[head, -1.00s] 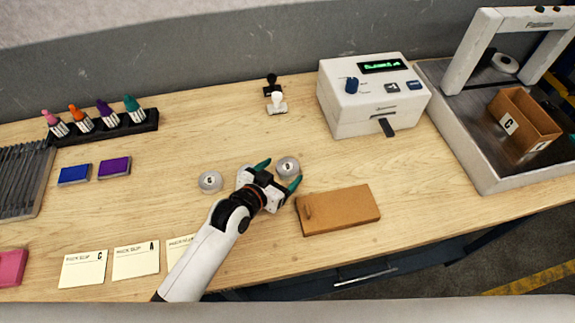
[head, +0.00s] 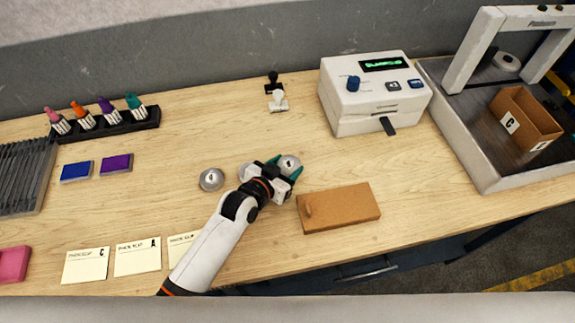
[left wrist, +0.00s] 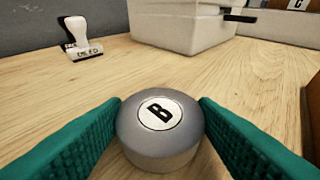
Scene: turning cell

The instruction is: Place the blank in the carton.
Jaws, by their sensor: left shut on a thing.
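The blank in my grip is a short grey metal cylinder (head: 289,163) with a white label marked B, clear in the left wrist view (left wrist: 160,125). My left gripper (head: 286,168) is shut on it, green fingers on both sides, at the bench top. A second grey blank (head: 211,179) lies to its left; its letter is too small to read surely. The open brown carton (head: 525,122), marked C on its side, stands at the far right on the grey bed of the white-framed machine. My right gripper is not in view.
A white box-shaped device (head: 373,95) with a green display stands between the blanks and the carton. A brown board (head: 340,209) lies right of my gripper. Two stamps (head: 277,99) stand behind. Paper slips (head: 138,257) lie front left.

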